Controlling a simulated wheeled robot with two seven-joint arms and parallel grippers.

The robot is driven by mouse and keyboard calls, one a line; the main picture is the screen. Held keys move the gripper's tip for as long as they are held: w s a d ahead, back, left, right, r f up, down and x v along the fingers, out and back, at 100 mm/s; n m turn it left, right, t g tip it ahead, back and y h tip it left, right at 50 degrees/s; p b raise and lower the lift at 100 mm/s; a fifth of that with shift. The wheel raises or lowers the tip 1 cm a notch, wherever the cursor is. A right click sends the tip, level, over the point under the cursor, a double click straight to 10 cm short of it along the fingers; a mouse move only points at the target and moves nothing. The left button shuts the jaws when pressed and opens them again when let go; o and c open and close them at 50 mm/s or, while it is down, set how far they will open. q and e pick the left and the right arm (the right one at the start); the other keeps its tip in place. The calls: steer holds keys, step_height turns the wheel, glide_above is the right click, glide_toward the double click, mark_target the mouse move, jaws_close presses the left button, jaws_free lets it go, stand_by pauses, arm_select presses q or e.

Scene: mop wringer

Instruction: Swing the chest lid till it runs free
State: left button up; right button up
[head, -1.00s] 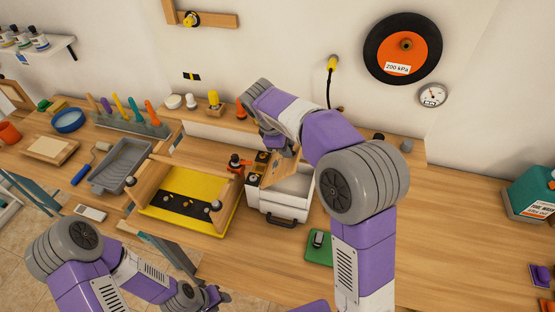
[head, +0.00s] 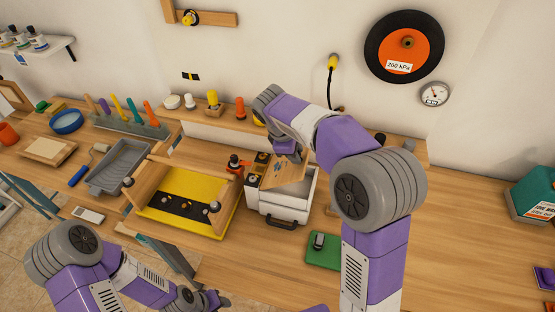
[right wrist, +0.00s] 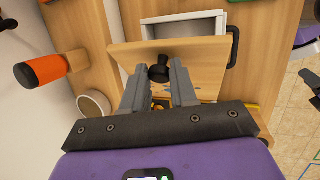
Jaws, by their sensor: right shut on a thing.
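The chest (head: 281,206) is a small white box with a black handle on its front, standing on the bench in the middle of the head view. Its wooden lid (head: 291,173) is raised and tilted over the box, leaving part of the open inside visible. In the right wrist view the lid (right wrist: 205,58) carries a black knob (right wrist: 158,72). My right gripper (right wrist: 157,78) has its fingers on both sides of this knob and is shut on it. My left gripper (head: 217,301) is low in the head view, away from the chest; its fingers are unclear.
A yellow tray (head: 158,212) with a wooden frame stands left of the chest. The bench at right is largely clear.

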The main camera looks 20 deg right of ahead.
mark_target(304, 161)
steer(key=shift+s+d+f+b, duration=0.45)
steer(key=shift+d+f+b, duration=0.25)
steer(key=shift+f, duration=0.15)
steer(key=shift+s+d+f+b, duration=0.25)
steer(key=shift+f+b, duration=0.1)
steer(key=shift+f, duration=0.1)
steer(key=shift+s+d+f+b, duration=0.1)
steer(key=shift+d+f+b, duration=0.15)
steer(key=shift+f+b, duration=0.15)
steer(key=shift+s+d+f+b, duration=0.2)
steer(key=shift+f+b, duration=0.15)
steer(key=shift+f, duration=0.2)
steer(key=shift+s+d+f+b, duration=0.15)
steer(key=shift+f+b, duration=0.15)
steer(key=shift+f, duration=0.2)
